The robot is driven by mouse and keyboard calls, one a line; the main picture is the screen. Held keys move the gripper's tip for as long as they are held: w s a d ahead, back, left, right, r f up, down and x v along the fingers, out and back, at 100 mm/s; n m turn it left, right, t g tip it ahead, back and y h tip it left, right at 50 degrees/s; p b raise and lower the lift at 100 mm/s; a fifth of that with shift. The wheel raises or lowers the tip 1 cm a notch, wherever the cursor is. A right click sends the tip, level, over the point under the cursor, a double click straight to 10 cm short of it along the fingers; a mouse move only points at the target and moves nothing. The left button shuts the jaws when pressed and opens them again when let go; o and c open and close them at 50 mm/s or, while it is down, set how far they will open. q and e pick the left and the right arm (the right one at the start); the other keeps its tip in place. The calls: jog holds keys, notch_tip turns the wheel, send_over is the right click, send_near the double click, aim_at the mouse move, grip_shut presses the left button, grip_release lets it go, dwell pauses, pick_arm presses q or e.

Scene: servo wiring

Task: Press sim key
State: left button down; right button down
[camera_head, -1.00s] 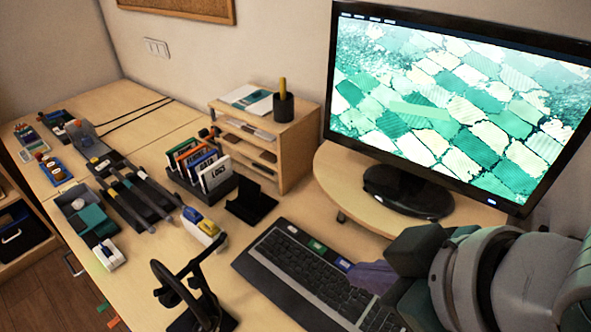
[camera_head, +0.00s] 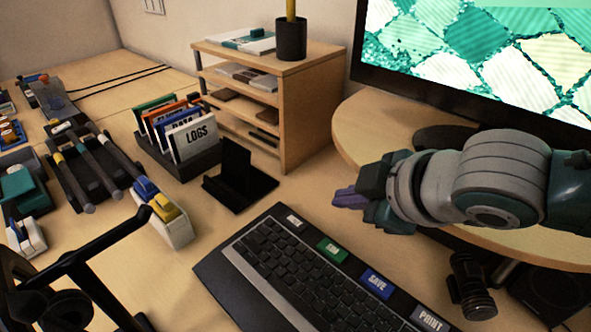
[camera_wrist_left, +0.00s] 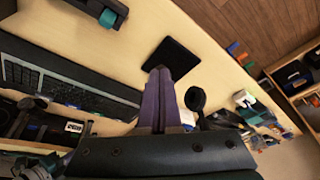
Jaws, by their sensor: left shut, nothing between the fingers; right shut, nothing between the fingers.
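The green SIM key (camera_head: 332,250) lies in the row of large labelled keys along the back edge of the black keyboard (camera_head: 262,278). It is uncovered in the head view. My right gripper (camera_head: 345,198) has its purple fingers shut and empty. In the picture it appears just above the SIM key, pointing left; its height over the desk is hard to tell. My left gripper (camera_wrist_left: 160,95) shows in the left wrist view, its purple fingers shut and empty. The keyboard also shows there (camera_wrist_left: 68,82), left of the fingers. My left gripper is outside the head view.
A blue SAVE key (camera_head: 376,283) and a PRINT key (camera_head: 429,319) sit right of SIM. A black stand (camera_head: 240,178), a file rack (camera_head: 178,150) and a wooden shelf (camera_head: 310,115) stand behind. The monitor (camera_head: 480,60) is behind my right arm. A headphone stand (camera_head: 95,262) is front left.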

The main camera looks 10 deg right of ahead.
aim_at(326, 240)
pick_arm(q)
jog(key=shift+s+f, duration=0.1)
pick_arm(e)
jog(key=shift+f, duration=0.1)
